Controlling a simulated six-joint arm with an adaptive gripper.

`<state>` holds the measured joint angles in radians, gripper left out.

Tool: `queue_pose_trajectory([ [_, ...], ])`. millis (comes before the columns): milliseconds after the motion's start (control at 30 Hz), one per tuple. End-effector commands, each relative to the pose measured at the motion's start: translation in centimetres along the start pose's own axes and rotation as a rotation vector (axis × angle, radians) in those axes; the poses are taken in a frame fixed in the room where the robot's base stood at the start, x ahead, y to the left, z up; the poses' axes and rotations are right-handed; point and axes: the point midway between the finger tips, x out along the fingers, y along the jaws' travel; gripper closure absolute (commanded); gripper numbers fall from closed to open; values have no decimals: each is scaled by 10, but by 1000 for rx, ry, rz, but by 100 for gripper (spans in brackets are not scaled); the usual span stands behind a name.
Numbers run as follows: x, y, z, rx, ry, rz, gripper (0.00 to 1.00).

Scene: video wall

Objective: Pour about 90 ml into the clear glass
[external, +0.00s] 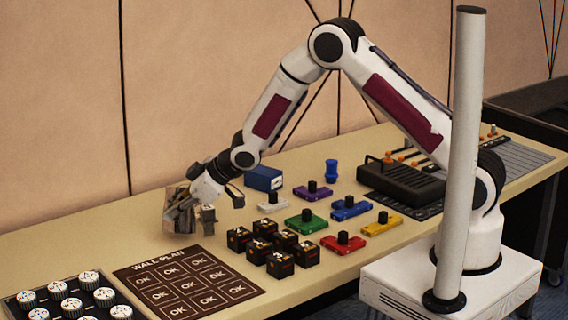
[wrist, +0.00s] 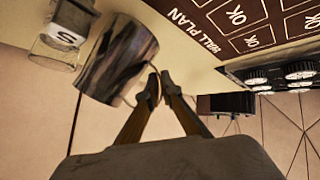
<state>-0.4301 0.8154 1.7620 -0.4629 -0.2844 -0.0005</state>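A brown-and-grey streaked mug-like vessel (wrist: 118,58) is just beyond my fingertips in the wrist view, and slanted in that picture. It also shows at the left in the external view (external: 179,212), partly covered by my gripper (external: 200,200). My gripper's fingers (wrist: 160,78) are close together at the vessel's side, seemingly around its thin handle. I cannot make out the glass in the external view. The vessel's contents are hidden.
A WALL PLAN board (external: 190,281) lies in front of my gripper, with a panel of white knobs (external: 75,300) at its left. Several black cubes (external: 281,264) and coloured knob blocks (external: 306,222) stand to the right. The wall is close behind.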

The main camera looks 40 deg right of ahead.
Motion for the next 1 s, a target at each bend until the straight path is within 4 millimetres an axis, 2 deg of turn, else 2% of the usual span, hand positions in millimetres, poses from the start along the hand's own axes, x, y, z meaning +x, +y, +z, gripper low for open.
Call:
queue_pose_trajectory([
  [1000, 7, -11, 2, -73, 2, 71, 100],
])
